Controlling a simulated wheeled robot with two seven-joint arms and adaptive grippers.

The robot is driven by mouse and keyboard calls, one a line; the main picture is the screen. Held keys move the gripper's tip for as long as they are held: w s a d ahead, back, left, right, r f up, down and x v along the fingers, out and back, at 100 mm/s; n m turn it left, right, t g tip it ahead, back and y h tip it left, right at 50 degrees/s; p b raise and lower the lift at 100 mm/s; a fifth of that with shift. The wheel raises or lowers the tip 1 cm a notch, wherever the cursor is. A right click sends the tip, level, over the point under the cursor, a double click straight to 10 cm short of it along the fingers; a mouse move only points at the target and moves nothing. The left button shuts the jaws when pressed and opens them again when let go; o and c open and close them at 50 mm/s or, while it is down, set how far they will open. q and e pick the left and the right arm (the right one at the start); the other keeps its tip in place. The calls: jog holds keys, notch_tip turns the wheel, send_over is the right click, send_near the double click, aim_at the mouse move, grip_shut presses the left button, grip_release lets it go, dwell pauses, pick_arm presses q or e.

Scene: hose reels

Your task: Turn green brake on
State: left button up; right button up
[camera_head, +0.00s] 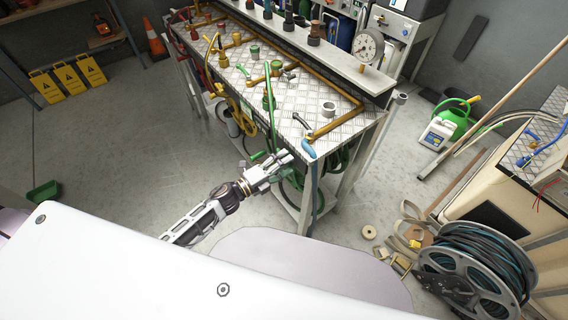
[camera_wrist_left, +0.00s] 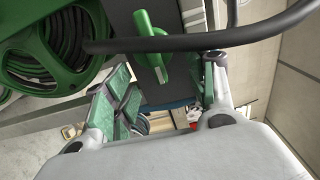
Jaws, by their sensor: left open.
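The green brake looks to be the green knob (camera_wrist_left: 151,45) on a dark plate, near the top middle of the left wrist view. A green hose reel (camera_wrist_left: 40,70) with dark hose is left of it, and a dark curved tube crosses in front of the knob. My left gripper (camera_wrist_left: 165,95) is open, its fingers below and on either side of the knob, with nothing between them. In the head view my left gripper (camera_head: 276,172) is at the near end of the metal workbench (camera_head: 335,130), and the knob cannot be made out there. My right gripper is not in view.
Pipes and valves in yellow, green and red cover the bench top. A blue hose (camera_head: 314,185) hangs at its near corner. A grey hose reel (camera_head: 475,270) stands at the lower right. The floor left of the bench is mostly clear.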

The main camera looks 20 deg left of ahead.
pick_arm(q)
jog(key=v, duration=1.1)
jog(key=shift+s+a, duration=0.25)
jog(key=shift+s, duration=0.05)
dwell(0.3)
dwell(0.6)
